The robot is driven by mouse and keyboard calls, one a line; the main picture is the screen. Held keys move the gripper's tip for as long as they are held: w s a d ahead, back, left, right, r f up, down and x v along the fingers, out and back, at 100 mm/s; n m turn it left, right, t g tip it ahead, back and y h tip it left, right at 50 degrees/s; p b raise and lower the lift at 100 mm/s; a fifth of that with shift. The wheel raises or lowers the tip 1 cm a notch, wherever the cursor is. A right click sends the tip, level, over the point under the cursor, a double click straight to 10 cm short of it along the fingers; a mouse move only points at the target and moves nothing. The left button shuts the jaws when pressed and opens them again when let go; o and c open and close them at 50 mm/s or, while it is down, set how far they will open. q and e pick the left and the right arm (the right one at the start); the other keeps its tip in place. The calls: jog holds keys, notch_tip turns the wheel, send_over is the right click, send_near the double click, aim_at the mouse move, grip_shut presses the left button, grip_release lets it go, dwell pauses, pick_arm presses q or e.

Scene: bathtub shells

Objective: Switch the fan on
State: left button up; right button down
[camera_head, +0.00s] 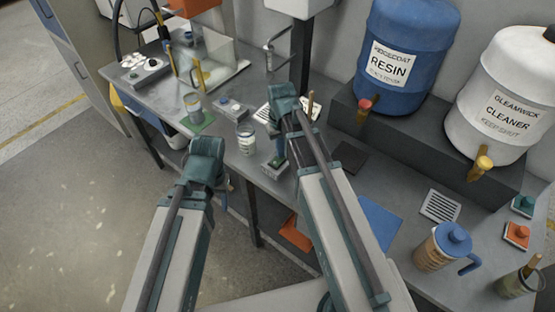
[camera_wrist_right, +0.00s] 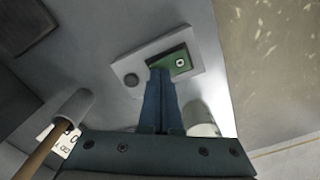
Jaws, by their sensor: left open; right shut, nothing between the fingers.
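A light grey switch box (camera_wrist_right: 155,65) lies on the bench under my right gripper, with a green rocker marked with a white ring (camera_wrist_right: 181,62) and a round grey knob (camera_wrist_right: 131,80). In the head view the box (camera_head: 274,168) sits near the bench's front edge. My right gripper (camera_wrist_right: 160,72) is shut and empty, its tips at the rocker's knob-side edge; I cannot tell whether they touch it. It points down in the head view (camera_head: 281,153). My left gripper (camera_head: 222,184) is open and empty in front of the bench. I cannot make out a fan.
A jar (camera_head: 245,139) stands close beside the box. A wooden-handled tool (camera_head: 310,106) is behind my right gripper. Another control box (camera_head: 232,107) lies farther left. Resin (camera_head: 400,45) and cleaner (camera_head: 505,95) drums stand on a dark riser at the right.

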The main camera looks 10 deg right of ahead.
jog(key=shift+f, duration=0.25)
jog(key=shift+r, duration=0.1)
notch_tip(320, 180, up, 7)
jog(key=p, duration=0.6)
jog(key=shift+p, duration=0.4)
jog(key=s+a+f+n+h+b, duration=0.1)
jog(key=s+a+n, duration=0.1)
jog(key=s+a, duration=0.8)
jog(key=s, duration=0.4)
jog(key=shift+s+a, duration=0.15)
jog(key=shift+a, duration=0.1)
